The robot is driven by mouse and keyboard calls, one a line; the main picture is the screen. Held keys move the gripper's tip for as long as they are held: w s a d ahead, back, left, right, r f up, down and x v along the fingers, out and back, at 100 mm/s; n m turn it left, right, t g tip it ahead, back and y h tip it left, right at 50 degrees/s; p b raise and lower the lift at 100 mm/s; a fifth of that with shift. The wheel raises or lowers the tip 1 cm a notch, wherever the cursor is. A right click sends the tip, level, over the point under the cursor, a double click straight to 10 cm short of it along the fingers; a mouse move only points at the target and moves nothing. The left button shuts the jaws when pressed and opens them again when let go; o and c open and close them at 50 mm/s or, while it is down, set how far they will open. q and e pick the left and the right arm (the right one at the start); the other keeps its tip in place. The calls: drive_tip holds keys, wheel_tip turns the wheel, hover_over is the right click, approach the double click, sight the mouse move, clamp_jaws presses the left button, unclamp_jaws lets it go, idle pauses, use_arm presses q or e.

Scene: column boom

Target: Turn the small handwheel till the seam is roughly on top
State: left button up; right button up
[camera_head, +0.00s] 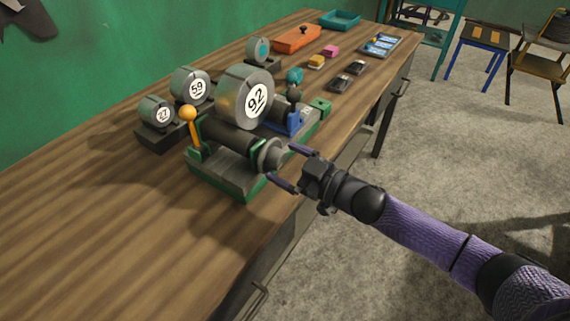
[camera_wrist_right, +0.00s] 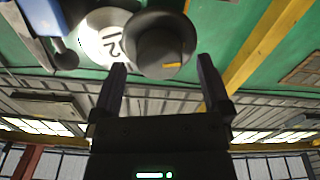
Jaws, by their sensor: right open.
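The small handwheel (camera_head: 271,155) is a round grey wheel at the near end of a green-based bench machine (camera_head: 232,180). In the right wrist view, a dark grey disc (camera_wrist_right: 160,42), which appears to be this wheel, carries a short yellow mark low on its face. My right gripper (camera_head: 280,163) is open, its two fingers spread just in front of the wheel. I cannot see contact with it. A big metal drum (camera_head: 243,97) labelled 92 is mounted on the machine. I cannot make out a seam for certain. My left gripper is not in view.
Smaller drums labelled 59 (camera_head: 190,85) and 27 (camera_head: 157,112) stand to the left. An orange-knobbed lever (camera_head: 188,115) rises beside the machine. An orange case (camera_head: 297,39) and teal tray (camera_head: 341,20) lie farther back. The near tabletop (camera_head: 110,230) is clear.

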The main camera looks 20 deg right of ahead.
drive_tip(key=shift+w+a, duration=0.25)
drive_tip(key=shift+w, duration=0.05)
drive_tip(key=c, duration=1.3)
